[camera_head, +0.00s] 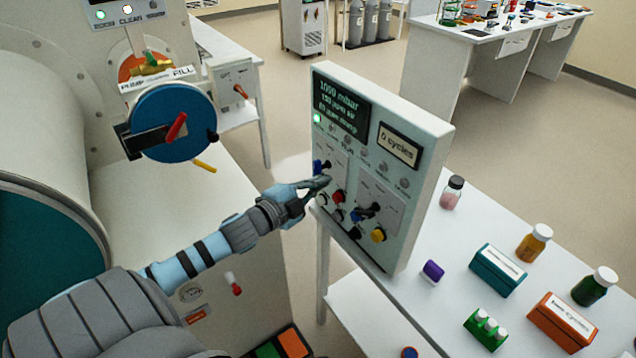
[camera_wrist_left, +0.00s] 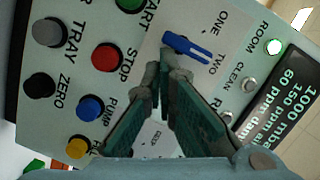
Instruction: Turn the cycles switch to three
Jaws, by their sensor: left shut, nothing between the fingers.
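The control panel (camera_head: 428,190) stands upright on a white table, with a small display (camera_head: 400,146) reading "0 cycles". A blue lever switch (camera_head: 318,166) sits on its left part. In the left wrist view the blue switch (camera_wrist_left: 187,47) has the labels ONE and TWO beside it; its lever end lies near TWO. Any further label is hidden by my fingers. My left gripper (camera_head: 326,182) is shut and empty, its tips at the panel face just below the blue switch; contact is unclear. The tips (camera_wrist_left: 164,68) meet in the left wrist view. My right gripper is not visible.
Push buttons crowd close below the tips, including red STOP (camera_wrist_left: 106,57) and blue PUMP (camera_wrist_left: 90,107). A black switch (camera_head: 368,211) sits to the right. The glovebox door (camera_head: 172,120) is at left.

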